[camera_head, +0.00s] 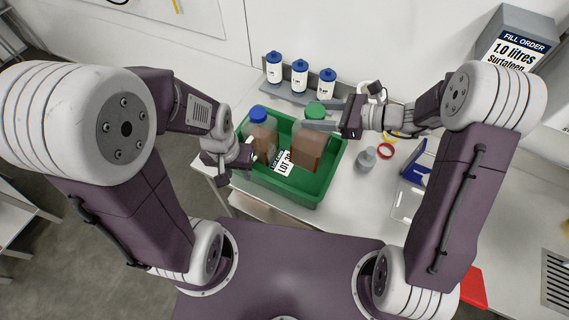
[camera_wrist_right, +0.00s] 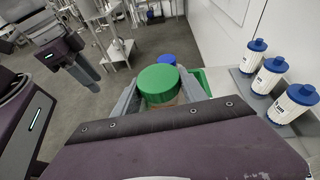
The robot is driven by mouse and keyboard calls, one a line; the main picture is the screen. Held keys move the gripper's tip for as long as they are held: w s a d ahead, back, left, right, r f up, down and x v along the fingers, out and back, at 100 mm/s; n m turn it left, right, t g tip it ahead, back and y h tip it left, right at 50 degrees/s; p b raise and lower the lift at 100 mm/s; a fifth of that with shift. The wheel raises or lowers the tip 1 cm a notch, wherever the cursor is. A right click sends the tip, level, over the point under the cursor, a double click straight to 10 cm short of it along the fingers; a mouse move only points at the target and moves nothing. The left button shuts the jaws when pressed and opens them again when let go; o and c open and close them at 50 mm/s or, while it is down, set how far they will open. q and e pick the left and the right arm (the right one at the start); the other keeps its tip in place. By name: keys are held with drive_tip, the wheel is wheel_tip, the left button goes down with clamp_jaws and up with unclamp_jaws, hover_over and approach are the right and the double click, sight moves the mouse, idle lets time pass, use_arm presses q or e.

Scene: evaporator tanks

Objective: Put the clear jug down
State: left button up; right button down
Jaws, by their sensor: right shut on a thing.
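A see-through jug (camera_head: 308,150) with brown liquid and a green cap (camera_head: 315,111) is upright over the green tray (camera_head: 318,188). My right gripper (camera_head: 322,123) is shut on this jug near its top, from the right. In the right wrist view the green cap (camera_wrist_right: 159,83) sits between the two fingers. I cannot tell whether the jug's base touches the tray floor. A second brown-filled jug (camera_head: 264,142) with a blue cap (camera_head: 258,114) is at the tray's left side. My left gripper (camera_head: 222,174) is beside the tray's left edge, apart from the green-capped jug; its finger gap is unclear.
A LOT label (camera_head: 284,163) shows at the tray. Three white bottles with blue caps (camera_head: 300,76) stand on a rack behind it. Bench right of the tray is partly free.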

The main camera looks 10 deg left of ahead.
wheel_tip(320, 180, down, 10)
drive_tip(key=shift+r, duration=0.15)
drive_tip(key=c, duration=0.6)
unclamp_jaws()
drive_tip(key=shift+s, duration=0.1)
drive_tip(key=b+v, duration=0.1)
drive_tip(key=v, duration=1.1)
drive_tip(key=s+f+n+g+h, duration=0.2)
drive_tip(key=s+n+g+h, duration=0.15)
drive_tip(key=s+n, duration=0.2)
drive_tip(key=s+f+n+g+h, duration=0.2)
drive_tip(key=s+n+h, duration=0.2)
drive_tip(key=s, duration=0.3)
drive_tip(key=d+n+t+h, duration=0.1)
drive_tip(key=d+n+h, duration=0.1)
drive_tip(key=n, duration=0.1)
drive_tip(key=d+r+n+t+h, duration=0.1)
drive_tip(key=d+n+h, duration=0.1)
drive_tip(key=n, duration=0.2)
drive_tip(key=s+d+n+t+h, duration=0.1)
drive_tip(key=d+n+h, duration=0.1)
drive_tip(key=n, duration=0.1)
drive_tip(key=shift+d+r+t, duration=0.2)
drive_tip(key=shift+r+t, duration=0.05)
